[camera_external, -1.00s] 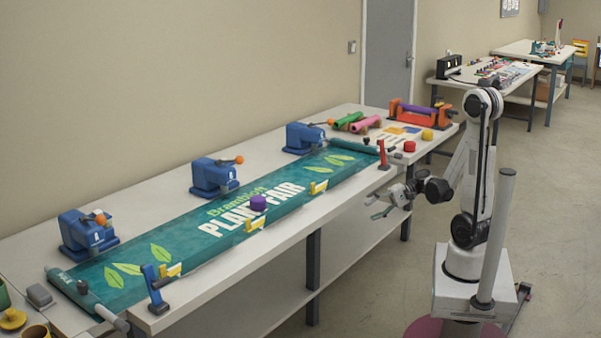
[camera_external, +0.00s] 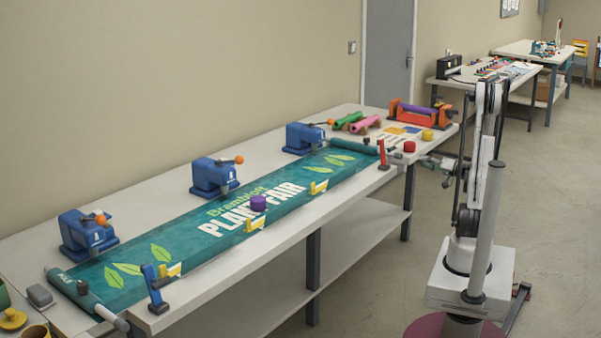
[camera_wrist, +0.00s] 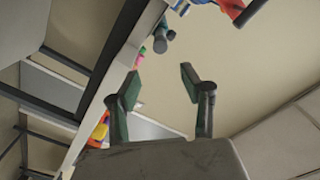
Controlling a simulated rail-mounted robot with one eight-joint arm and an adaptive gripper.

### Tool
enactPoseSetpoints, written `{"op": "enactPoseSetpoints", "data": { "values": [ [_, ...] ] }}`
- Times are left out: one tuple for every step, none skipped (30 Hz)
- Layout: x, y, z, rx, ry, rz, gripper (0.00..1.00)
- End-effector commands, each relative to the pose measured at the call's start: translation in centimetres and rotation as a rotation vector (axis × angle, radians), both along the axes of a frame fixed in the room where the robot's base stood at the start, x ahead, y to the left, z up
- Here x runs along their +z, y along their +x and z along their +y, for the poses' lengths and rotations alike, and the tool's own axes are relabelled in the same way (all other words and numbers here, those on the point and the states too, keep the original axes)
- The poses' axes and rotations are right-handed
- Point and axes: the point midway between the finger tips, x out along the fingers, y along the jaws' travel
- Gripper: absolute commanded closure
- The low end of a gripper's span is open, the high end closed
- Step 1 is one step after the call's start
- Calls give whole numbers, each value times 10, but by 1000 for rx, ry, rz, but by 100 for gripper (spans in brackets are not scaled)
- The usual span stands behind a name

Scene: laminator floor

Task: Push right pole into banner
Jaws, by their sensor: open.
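The teal banner (camera_external: 215,220) lies flat along the long table, with a rolled sleeve at each end. The right pole (camera_external: 397,154) shows as a short grey end sticking out of the far-right sleeve (camera_external: 352,146), towards the aisle. In the wrist view, a grey rounded pole end (camera_wrist: 160,46) lies beyond and between my fingertips. My gripper (camera_wrist: 158,82) is open and empty there. In the external view my gripper (camera_external: 432,162) is off the table edge, to the right of the pole and apart from it, partly hidden by my arm.
A red clamp post (camera_external: 383,155) stands close beside the right pole. Blue clamps (camera_external: 213,176) line the back edge, and yellow clips (camera_external: 318,187) the front. A purple knob (camera_external: 258,203) sits on the banner. A red cylinder (camera_external: 409,146) stands near the pole. The left pole (camera_external: 113,318) protrudes nearest the camera.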

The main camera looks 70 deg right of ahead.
Motion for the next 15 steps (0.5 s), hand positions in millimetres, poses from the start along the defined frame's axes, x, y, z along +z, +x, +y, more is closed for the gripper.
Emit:
{"op": "enactPoseSetpoints", "data": {
  "values": [
    [-1, 6, 0, 3, 1, 0, 58],
    [-1, 10, -1, 4, 1, 0, 58],
    [-1, 16, -1, 5, 1, 0, 58],
    [-1, 20, -2, 5, 1, 0, 58],
    [-1, 25, -3, 5, 2, 0, 58],
    [-2, 32, -5, 6, 2, 0, 58],
    [-2, 37, -6, 6, 2, 0, 58],
    [-2, 42, -7, 6, 2, 0, 58],
    [-2, 49, -8, 6, 2, 0, 58],
    [-2, 55, -9, 6, 2, 0, 58],
    [-2, 60, -11, 6, 2, 0, 58],
    [-2, 67, -12, 6, 3, 0, 58],
    [-2, 72, -13, 7, 3, 1, 58],
    [-2, 78, -14, 6, 3, 0, 58],
    [-2, 85, -16, 6, 3, 0, 58]
  ]
}}
